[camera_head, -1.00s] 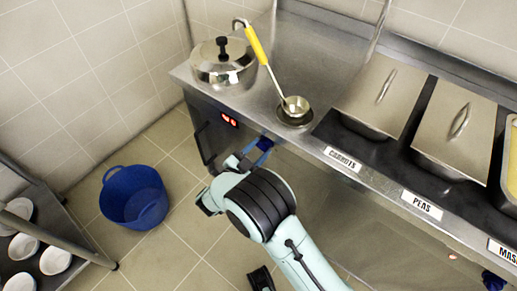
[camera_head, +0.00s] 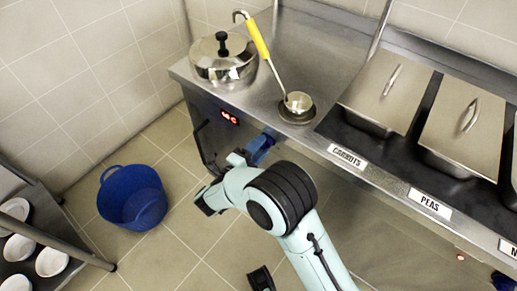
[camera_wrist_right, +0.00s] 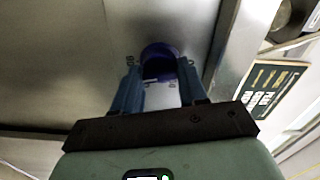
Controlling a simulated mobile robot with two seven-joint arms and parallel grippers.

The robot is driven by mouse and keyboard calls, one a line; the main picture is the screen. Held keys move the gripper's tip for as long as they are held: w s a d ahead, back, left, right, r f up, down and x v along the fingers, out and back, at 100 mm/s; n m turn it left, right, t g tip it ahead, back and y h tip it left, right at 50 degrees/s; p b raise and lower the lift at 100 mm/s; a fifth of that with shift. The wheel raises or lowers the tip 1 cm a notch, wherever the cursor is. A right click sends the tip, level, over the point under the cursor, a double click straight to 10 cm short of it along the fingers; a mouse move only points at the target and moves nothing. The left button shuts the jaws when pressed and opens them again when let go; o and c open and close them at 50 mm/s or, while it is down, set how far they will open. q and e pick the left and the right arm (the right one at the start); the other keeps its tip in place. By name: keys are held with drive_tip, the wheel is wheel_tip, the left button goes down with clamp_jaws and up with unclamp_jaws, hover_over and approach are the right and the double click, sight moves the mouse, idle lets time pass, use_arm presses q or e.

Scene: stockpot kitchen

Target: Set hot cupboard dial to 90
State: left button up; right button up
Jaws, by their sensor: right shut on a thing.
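The hot cupboard (camera_head: 207,113) is the steel unit under the counter. A red lit display (camera_head: 229,117) is on its front; its digits are too small to read surely. My right gripper (camera_head: 262,147) is at the cupboard front, just right of and below the display. In the right wrist view, the right gripper (camera_wrist_right: 159,82) is shut on the dark blue dial (camera_wrist_right: 159,50), with a blue finger on each side. Small scale marks show beside the fingers, but the dial's setting cannot be read.
A lidded pot (camera_head: 222,60) and a yellow-handled ladle (camera_head: 257,40) are on the counter. Lidded pans (camera_head: 385,90) sit to the right. A blue tub (camera_head: 132,197) stands on the floor, with a bowl rack (camera_head: 50,225) at left. Open floor lies between tub and cupboard.

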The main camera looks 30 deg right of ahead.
use_arm(q)
drive_tip(key=shift+s+a+f+b, duration=0.25)
drive_tip(key=shift+s+f+b, duration=0.2)
drive_tip(key=shift+s+f, duration=0.45)
use_arm(e)
drive_tip(key=shift+m, duration=1.3)
use_arm(q)
drive_tip(key=shift+w+f, duration=0.1)
drive_tip(key=shift+f, duration=0.05)
use_arm(e)
drive_tip(key=o, duration=1)
use_arm(q)
drive_tip(key=r, duration=0.1)
drive_tip(key=p, duration=0.1)
drive_tip(key=d+r, duration=0.1)
drive_tip(key=shift+w+r+p, duration=0.3)
drive_tip(key=shift+w, duration=0.05)
use_arm(e)
drive_tip(key=v, duration=1.3)
drive_tip(key=shift+a, duration=0.2)
